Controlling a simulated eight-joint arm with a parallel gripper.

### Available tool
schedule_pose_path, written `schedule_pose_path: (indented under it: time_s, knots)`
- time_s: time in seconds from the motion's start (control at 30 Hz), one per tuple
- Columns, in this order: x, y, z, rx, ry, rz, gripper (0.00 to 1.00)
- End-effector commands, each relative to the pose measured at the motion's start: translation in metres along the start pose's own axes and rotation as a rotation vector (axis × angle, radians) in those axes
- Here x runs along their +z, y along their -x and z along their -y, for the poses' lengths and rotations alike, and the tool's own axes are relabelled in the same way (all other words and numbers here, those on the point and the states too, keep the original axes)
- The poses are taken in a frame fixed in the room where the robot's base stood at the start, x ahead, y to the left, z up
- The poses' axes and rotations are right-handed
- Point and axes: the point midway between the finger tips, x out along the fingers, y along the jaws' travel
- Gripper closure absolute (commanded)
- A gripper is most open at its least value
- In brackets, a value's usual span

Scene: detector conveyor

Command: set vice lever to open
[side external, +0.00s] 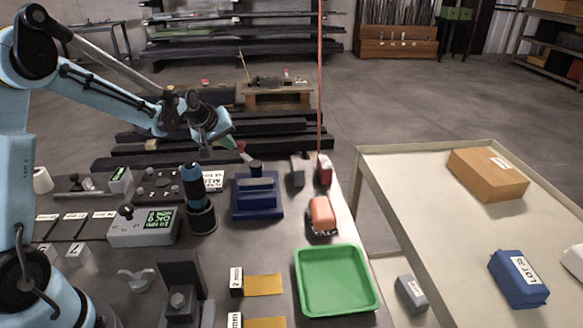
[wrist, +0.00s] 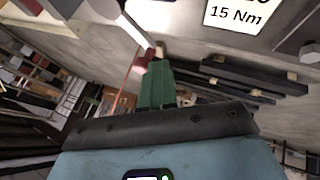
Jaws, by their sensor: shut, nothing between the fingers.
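The blue vice (side external: 257,203) stands on the bench in the side external view, with a dark knob-like part (side external: 256,167) at its back top edge. Which part is its lever, and how it is set, I cannot tell. My gripper (side external: 246,157) is shut and empty, tilted down, just above and left of that dark part; whether they touch is unclear. In the wrist view my green fingers (wrist: 155,80) point up the picture, close to a pale rod (wrist: 134,28) and a reddish piece (wrist: 141,63).
A dark cylinder with a blue top (side external: 192,185) stands left of the vice. An orange-topped block (side external: 321,214), a red block (side external: 324,170) and a grey block (side external: 297,172) lie right of it. A green tray (side external: 337,307) is in front. A 15 Nm card (wrist: 238,14) shows in the wrist view.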

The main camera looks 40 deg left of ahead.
Motion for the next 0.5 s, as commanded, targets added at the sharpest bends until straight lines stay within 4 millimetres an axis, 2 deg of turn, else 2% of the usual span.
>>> schedule_pose_path:
  time_s: [0.5]
  knots:
    - [-0.017, -0.023, -0.025, 0.194, -0.356, 0.192, 1.0]
